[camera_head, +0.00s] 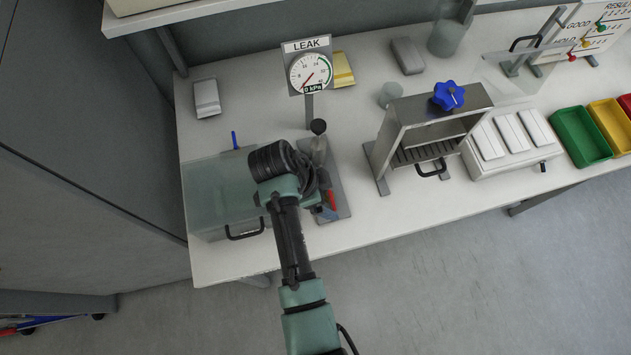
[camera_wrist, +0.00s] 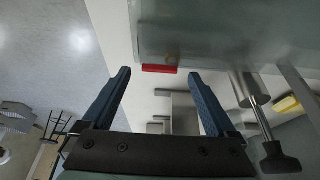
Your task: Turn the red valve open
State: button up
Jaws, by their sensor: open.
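The red valve handle (camera_wrist: 159,69) shows in the wrist view as a short flat bar, lying crosswise at the edge of a translucent body. In the head view a small red part (camera_head: 332,200) shows just beside my gripper, partly hidden by my arm. My gripper (camera_wrist: 160,74) has its two blue fingers spread wide, with nothing held. In the wrist view the red bar appears between the fingertips; whether it is within their reach in depth I cannot tell. In the head view my gripper (camera_head: 326,213) is over the narrow grey plate (camera_head: 341,203).
A black-knobbed post (camera_head: 318,127) rises near my wrist. The LEAK gauge (camera_head: 310,72) stands behind it, labelled 0 kPa. A translucent tank (camera_head: 210,195) is left of my arm. A metal frame with a blue knob (camera_head: 449,95) stands right. Bare bench lies between plate and frame.

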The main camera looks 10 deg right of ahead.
jog(key=v, duration=1.1)
jog(key=shift+r, duration=0.35)
jog(key=shift+a, duration=0.1)
